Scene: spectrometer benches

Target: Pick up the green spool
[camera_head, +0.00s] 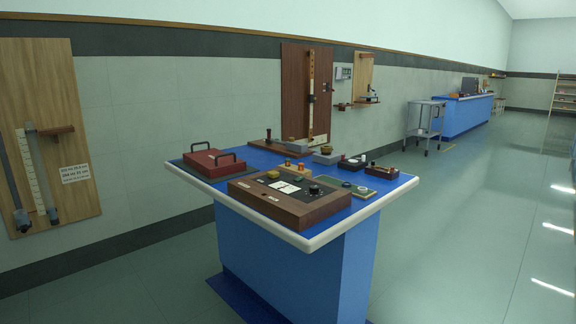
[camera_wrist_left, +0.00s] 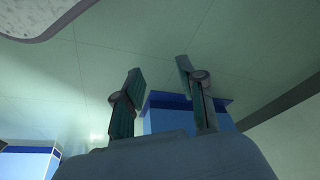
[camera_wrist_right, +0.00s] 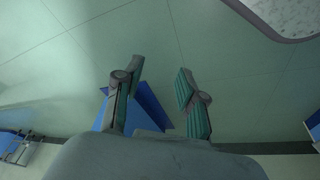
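Several small items stand on a blue bench with a pale rim (camera_head: 372,215) in the head view. I cannot clearly make out a green spool among them. A small yellow-green piece (camera_head: 273,174) sits on the wooden-framed box (camera_head: 300,208) at the front. A grey-green tray (camera_head: 366,197) with small round pieces lies at the right. My left gripper (camera_wrist_left: 160,70) is open and empty in the left wrist view. My right gripper (camera_wrist_right: 160,70) is open and empty in the right wrist view. Neither gripper shows in the head view, and both are clear of the bench items.
A red case (camera_head: 213,163) with two black handles stands at the bench's left. Wooden boards (camera_head: 50,135) with instruments hang on the wall behind. A grey cart (camera_head: 425,122) and a farther blue bench (camera_head: 466,116) stand back right. The floor (camera_head: 460,235) at right is clear.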

